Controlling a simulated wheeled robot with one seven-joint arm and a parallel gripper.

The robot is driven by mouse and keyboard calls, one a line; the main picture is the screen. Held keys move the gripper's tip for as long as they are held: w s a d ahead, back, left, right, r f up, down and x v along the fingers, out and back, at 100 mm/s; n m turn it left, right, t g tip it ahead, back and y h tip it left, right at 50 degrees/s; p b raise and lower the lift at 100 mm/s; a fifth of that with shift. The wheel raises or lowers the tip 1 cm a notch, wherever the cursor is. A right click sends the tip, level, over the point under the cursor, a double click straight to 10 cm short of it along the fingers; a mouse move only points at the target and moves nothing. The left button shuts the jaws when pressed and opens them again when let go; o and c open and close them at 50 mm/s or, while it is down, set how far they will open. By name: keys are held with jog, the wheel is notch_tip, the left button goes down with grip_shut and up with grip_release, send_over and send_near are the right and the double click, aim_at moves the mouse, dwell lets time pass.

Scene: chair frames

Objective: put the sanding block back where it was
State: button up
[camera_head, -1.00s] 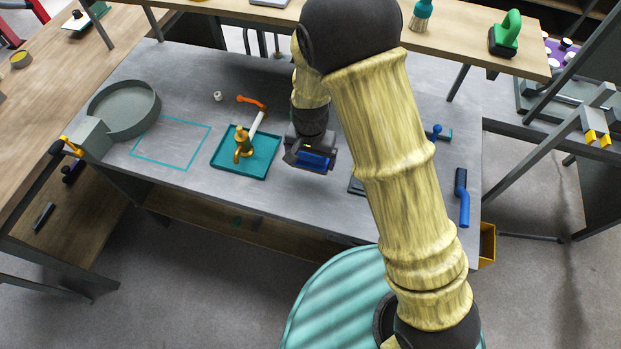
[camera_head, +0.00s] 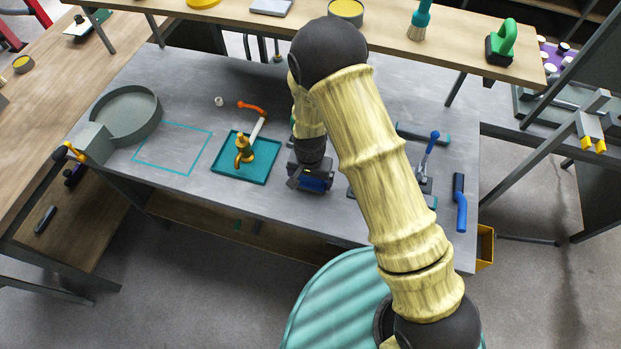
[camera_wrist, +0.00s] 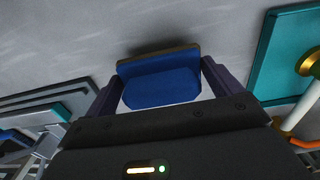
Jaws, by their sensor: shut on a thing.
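The sanding block (camera_head: 317,184) is blue with a thin brownish-grey pad. It sits between the fingers of my gripper (camera_head: 310,180), over the front part of the grey table, right of the teal tray. In the wrist view the block (camera_wrist: 160,88) is held between the two dark fingers of my gripper (camera_wrist: 163,78), its pad edge facing the table. A dark shadow lies close to the pad; I cannot tell whether it touches the table. A teal outlined rectangle (camera_head: 135,158) on the left of the table is empty.
The teal tray (camera_head: 225,170) holds a yellow fitting with a white rod and orange handle. A round grey pan (camera_head: 126,115) stands at left. A blue-handled clamp (camera_head: 430,155) and a blue-and-black tool (camera_head: 460,203) are at right. A green-handled block (camera_head: 505,42) stands on the back shelf.

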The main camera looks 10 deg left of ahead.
jog(key=shift+f, duration=0.6)
jog(key=shift+f, duration=0.2)
jog(key=o, duration=0.6)
jog(key=shift+r, duration=0.1)
notch_tip(320, 180, up, 12)
jog(key=b, duration=0.2)
jog(key=shift+s+r+b, duration=0.1)
jog(key=shift+s+b, duration=0.05)
jog(key=shift+b, duration=0.2)
